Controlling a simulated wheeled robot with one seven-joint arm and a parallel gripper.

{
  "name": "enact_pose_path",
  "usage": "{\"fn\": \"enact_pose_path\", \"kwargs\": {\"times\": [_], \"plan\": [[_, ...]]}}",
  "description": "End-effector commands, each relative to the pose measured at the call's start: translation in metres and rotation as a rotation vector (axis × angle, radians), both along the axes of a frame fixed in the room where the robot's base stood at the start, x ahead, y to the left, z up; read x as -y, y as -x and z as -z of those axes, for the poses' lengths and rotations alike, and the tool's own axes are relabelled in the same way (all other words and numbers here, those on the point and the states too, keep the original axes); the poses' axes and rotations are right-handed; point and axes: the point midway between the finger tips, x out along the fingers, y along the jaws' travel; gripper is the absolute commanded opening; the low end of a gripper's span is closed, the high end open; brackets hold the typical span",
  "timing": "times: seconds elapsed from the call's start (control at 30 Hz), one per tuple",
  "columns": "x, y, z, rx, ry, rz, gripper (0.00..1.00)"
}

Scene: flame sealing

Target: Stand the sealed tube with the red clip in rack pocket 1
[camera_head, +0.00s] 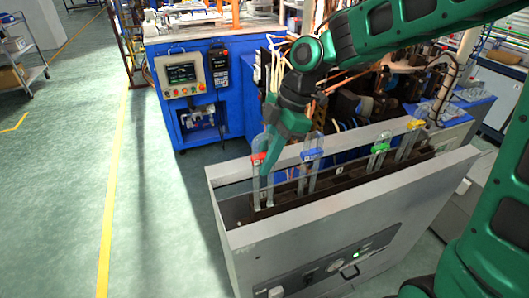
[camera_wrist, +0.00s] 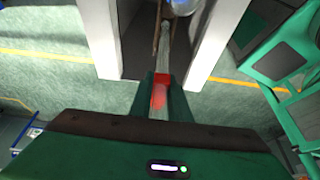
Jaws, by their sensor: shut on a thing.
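The tube with the red clip (camera_head: 258,159) is at the left end of the dark rack (camera_head: 352,178), which sits in a long grey open-topped housing. The clear tube (camera_head: 257,188) looks roughly upright, its lower end at the rack's left end; how deep it sits cannot be told. My gripper (camera_head: 267,168) comes down from above and is shut on the tube at its clip. In the wrist view, the red clip (camera_wrist: 159,96) lies between the green fingers (camera_wrist: 160,84).
Tubes with a blue clip (camera_head: 311,155), a green clip (camera_head: 380,148) and a yellow clip (camera_head: 415,124) stand further right along the rack. The grey housing (camera_head: 330,225) has raised walls around it. A blue machine (camera_head: 205,95) stands behind; open floor lies left.

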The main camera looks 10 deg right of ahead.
Motion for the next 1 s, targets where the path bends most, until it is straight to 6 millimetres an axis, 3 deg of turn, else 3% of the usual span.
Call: {"fn": "enact_pose_path", "kwargs": {"times": [0.5,1.0], "plan": [[0.000,0.000,0.026,0.000,0.000,0.001,0.00],[0.000,0.000,0.029,0.000,0.000,0.001,0.00]]}}
